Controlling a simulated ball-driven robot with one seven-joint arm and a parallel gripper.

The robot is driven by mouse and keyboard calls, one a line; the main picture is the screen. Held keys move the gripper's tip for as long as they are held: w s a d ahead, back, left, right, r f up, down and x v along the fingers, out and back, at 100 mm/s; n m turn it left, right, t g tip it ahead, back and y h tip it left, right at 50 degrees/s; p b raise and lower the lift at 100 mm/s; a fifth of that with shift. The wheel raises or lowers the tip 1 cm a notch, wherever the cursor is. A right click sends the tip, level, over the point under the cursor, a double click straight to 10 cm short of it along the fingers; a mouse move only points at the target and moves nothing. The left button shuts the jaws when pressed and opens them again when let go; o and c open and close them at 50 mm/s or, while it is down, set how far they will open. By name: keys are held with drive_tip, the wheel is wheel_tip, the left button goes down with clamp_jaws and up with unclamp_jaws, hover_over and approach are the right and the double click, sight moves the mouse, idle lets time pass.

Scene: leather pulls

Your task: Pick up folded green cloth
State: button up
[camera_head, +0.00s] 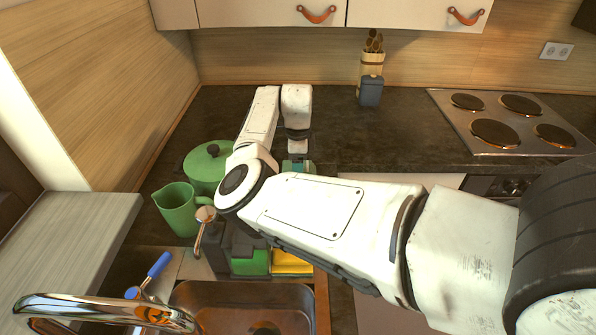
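My arm (330,210) crosses the middle of the view, and its wrist end points down over the dark counter. My gripper (298,157) is at the lower end of the wrist, partly hidden behind my forearm, so its fingers cannot be made out. A small teal-green patch (298,167) shows right at the gripper. I cannot tell whether it is cloth or whether it is held. A green block-like item (250,263), possibly the folded green cloth, lies by the back edge of the sink, partly covered by my arm. A yellow item (291,263) lies beside it.
A green lidded pot (207,165) and a green jug (178,211) stand left of my arm. The sink (195,295) with its faucet (100,312) is in front.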

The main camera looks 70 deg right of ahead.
drive_tip(key=s+a+r+b, duration=0.2)
drive_tip(key=s+a+r, duration=0.8)
drive_tip(key=r, duration=0.1)
drive_tip(key=shift+d, duration=0.1)
drive_tip(key=o, duration=0.5)
drive_tip(key=c, duration=0.4)
drive_tip(key=shift+w, duration=0.1)
